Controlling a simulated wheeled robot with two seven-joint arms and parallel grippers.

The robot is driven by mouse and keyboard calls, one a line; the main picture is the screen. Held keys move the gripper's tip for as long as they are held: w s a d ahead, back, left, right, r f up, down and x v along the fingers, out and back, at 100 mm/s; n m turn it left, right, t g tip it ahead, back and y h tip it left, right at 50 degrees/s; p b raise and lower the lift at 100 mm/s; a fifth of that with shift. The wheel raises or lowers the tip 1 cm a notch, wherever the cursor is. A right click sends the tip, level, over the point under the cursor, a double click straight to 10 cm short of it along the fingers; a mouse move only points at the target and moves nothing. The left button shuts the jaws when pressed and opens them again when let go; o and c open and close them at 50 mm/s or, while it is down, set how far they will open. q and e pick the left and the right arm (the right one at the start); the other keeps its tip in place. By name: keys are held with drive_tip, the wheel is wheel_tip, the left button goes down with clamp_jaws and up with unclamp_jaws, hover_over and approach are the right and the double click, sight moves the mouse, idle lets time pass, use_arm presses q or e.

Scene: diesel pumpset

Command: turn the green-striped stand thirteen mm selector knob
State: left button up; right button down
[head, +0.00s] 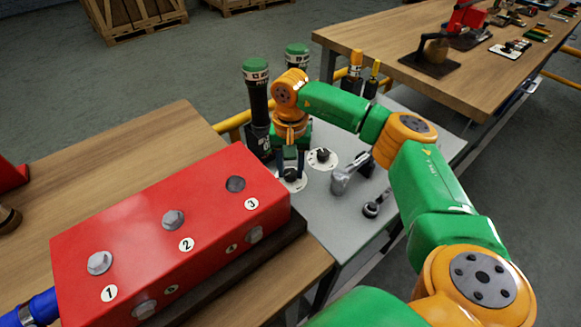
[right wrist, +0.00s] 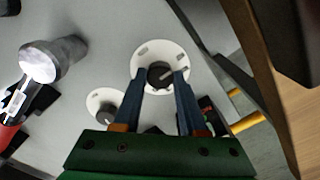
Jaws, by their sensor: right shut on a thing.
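A grey stand top (head: 345,225) carries two black selector knobs on round white dials. My right gripper (head: 291,170) points down at the nearer knob (head: 290,175), beside the red box. In the right wrist view the two blue fingers (right wrist: 163,77) are closed on the sides of this black knob (right wrist: 158,72), whose pale pointer line shows. The other knob (head: 322,155) is free, just behind and to the right; it also shows in the right wrist view (right wrist: 105,111). I cannot make out a green stripe or size marking. My left gripper is out of view.
A red box (head: 150,215) with numbered bolts stands on a wooden table at the left. Tall dark cylinders with green caps (head: 256,66) stand close behind my gripper. A second wooden table (head: 400,35) is behind.

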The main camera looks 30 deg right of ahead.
sight(291, 172)
drive_tip(key=shift+c, duration=2.3)
unclamp_jaws()
wheel_tip(291, 172, up, 7)
drive_tip(key=shift+r, duration=0.1)
